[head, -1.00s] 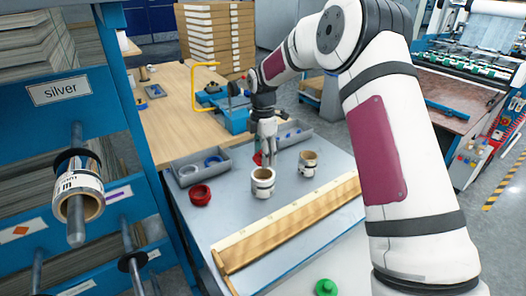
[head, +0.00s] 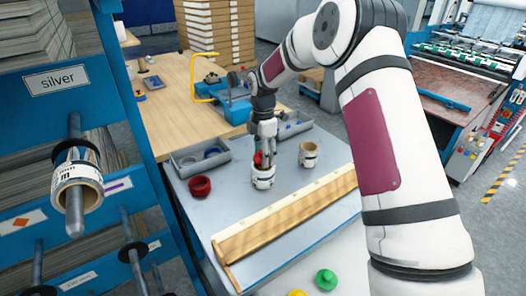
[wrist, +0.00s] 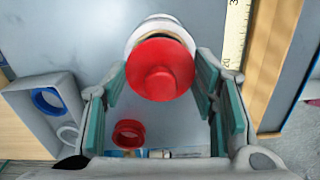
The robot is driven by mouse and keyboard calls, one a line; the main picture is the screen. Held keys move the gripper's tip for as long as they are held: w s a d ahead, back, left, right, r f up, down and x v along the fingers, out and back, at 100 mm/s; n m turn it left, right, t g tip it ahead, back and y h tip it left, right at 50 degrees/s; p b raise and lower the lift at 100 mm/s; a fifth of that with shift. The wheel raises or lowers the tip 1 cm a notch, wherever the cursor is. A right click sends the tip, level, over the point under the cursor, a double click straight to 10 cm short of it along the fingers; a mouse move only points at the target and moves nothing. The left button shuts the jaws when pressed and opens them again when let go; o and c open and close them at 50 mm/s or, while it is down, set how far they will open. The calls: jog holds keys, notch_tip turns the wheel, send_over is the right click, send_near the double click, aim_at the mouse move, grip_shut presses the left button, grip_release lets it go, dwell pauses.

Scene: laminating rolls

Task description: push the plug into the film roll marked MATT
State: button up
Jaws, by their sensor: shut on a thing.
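My gripper (head: 263,152) is shut on a red plug (wrist: 160,70), which it holds at the mouth of a white film roll (head: 263,178) on the grey table. In the wrist view the plug's round flange covers most of the white roll (wrist: 158,24), and a strip of brown core shows behind it. Whether the plug touches or has entered the core cannot be told. The lettering on this roll is too small to read. A second roll (head: 309,156) stands upright to the right, its marking also unreadable.
A red ring-shaped piece (head: 200,187) lies left of the roll. A grey tray (head: 185,168) with blue rings stands behind it, another tray (head: 296,128) farther right.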

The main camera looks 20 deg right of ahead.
jog(key=shift+f, duration=1.1)
jog(key=shift+f+b, duration=0.2)
jog(key=shift+b, duration=0.1)
jog(key=shift+o, duration=0.2)
jog(key=shift+s+f, duration=0.2)
jog(key=shift+f, duration=0.1)
jog(key=o, duration=1.1)
jog(key=shift+w+f, duration=0.1)
jog(key=shift+r, duration=0.25)
